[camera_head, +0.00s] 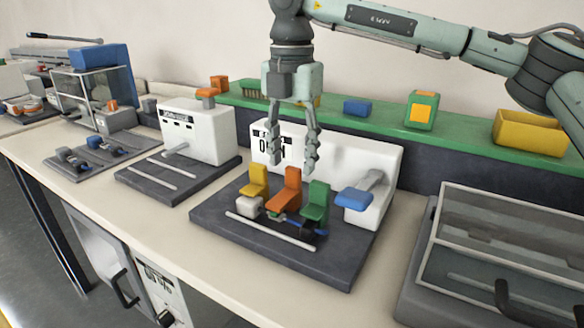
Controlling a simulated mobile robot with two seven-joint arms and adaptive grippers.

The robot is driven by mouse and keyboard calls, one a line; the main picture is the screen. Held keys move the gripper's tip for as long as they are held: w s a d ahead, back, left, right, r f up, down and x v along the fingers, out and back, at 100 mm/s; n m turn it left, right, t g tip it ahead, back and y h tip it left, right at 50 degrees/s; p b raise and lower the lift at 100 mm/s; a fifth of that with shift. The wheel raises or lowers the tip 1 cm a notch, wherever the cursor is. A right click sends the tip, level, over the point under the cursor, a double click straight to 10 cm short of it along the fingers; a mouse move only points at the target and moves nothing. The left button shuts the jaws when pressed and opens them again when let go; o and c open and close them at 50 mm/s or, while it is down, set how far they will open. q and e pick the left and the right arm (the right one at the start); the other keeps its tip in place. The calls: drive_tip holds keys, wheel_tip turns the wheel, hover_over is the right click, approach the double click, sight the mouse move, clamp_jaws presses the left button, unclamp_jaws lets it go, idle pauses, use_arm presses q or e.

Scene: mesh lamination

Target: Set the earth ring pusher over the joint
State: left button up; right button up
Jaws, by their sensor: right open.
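My right gripper (293,162) hangs open and empty, fingers pointing down, above a dark station base (290,258) with a white housing (375,158). Just below it, a yellow pusher (257,181), an orange pusher (289,187) and a green pusher (317,200) stand in a row on that base. Which of them is the earth ring pusher, I cannot tell. A small white block sits in front of the yellow one, and dark and blue parts lie by the green one. The joint cannot be made out clearly. My left gripper is out of view.
A blue-ended lever (354,198) sticks out at the station's right. A clear-lidded box (503,248) stands at the right, and a white machine (198,130) at the left. A green shelf behind holds a yellow bin (530,133) and a green-orange block (421,109).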

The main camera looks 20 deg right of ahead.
wheel_tip(320, 180, up, 9)
drive_tip(key=shift+f, duration=0.2)
idle(0.5)
